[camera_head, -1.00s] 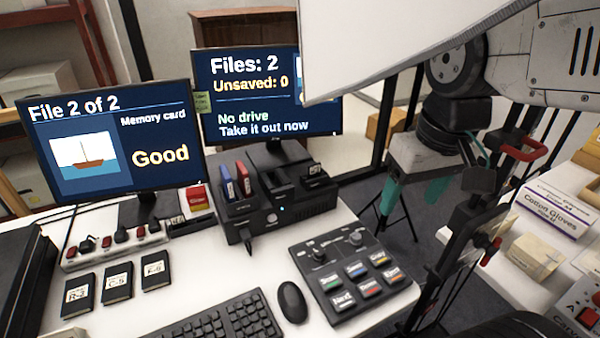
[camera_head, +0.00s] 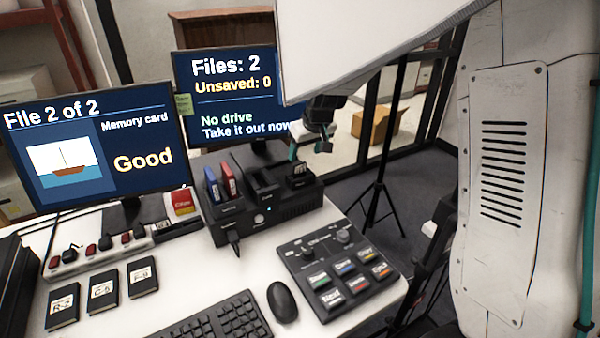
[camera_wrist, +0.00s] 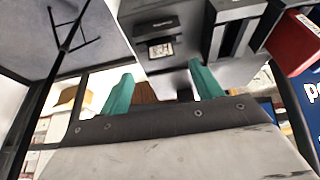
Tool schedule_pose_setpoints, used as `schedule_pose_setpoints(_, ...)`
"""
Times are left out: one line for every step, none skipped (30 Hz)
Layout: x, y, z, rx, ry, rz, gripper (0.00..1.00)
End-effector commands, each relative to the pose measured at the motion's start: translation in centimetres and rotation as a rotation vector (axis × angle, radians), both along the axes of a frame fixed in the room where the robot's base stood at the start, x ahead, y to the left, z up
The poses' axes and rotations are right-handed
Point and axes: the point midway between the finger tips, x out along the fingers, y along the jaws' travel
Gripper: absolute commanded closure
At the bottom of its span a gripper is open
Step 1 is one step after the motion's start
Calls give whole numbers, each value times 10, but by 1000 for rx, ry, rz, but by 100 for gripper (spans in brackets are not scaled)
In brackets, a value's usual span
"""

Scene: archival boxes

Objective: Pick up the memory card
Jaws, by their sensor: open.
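The memory card appears as a small piece with a pale label (camera_wrist: 161,50) in a slot at one end of the black dock (camera_wrist: 185,78) in the wrist view. In the head view, the card (camera_head: 299,171) is at the dock's right end (camera_head: 290,207). My gripper (camera_head: 309,147) is above and behind that end of the dock. Its teal fingers are apart and empty in the wrist view (camera_wrist: 160,82), with the card between them in the picture but beyond their tips. The fingers do not appear to touch the card.
Blue (camera_head: 212,186) and red (camera_head: 229,180) cartridges stand in the dock's left slots. A monitor (camera_head: 227,105) is close behind the dock. A button panel (camera_head: 340,265), mouse (camera_head: 282,302) and keyboard (camera_head: 215,322) lie in front. A tripod (camera_head: 378,185) stands to the right.

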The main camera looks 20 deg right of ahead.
Motion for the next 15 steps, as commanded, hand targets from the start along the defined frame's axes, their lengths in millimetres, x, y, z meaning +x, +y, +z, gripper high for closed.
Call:
schedule_pose_setpoints(3,0,-6,0,2,0,35)
schedule_pose_setpoints(4,1,-9,0,1,0,35)
schedule_pose_setpoints(6,1,-13,0,1,0,35)
schedule_pose_setpoints(7,1,-16,0,1,0,35)
schedule_pose_setpoints(8,1,-19,0,2,0,35)
schedule_pose_setpoints(10,2,-23,0,2,-1,35)
schedule_pose_setpoints(11,2,-27,0,2,-1,35)
schedule_pose_setpoints(12,3,-30,0,3,-1,35)
schedule_pose_setpoints(14,3,-34,0,2,-1,35)
schedule_pose_setpoints(16,4,-38,0,2,-1,35)
schedule_pose_setpoints(17,5,-43,0,4,-1,35)
schedule_pose_setpoints(20,6,-49,-1,4,0,35)
schedule_pose_setpoints(22,7,-52,-1,3,0,35)
schedule_pose_setpoints(24,7,-57,0,3,-1,35)
schedule_pose_setpoints(26,8,-61,0,2,-1,35)
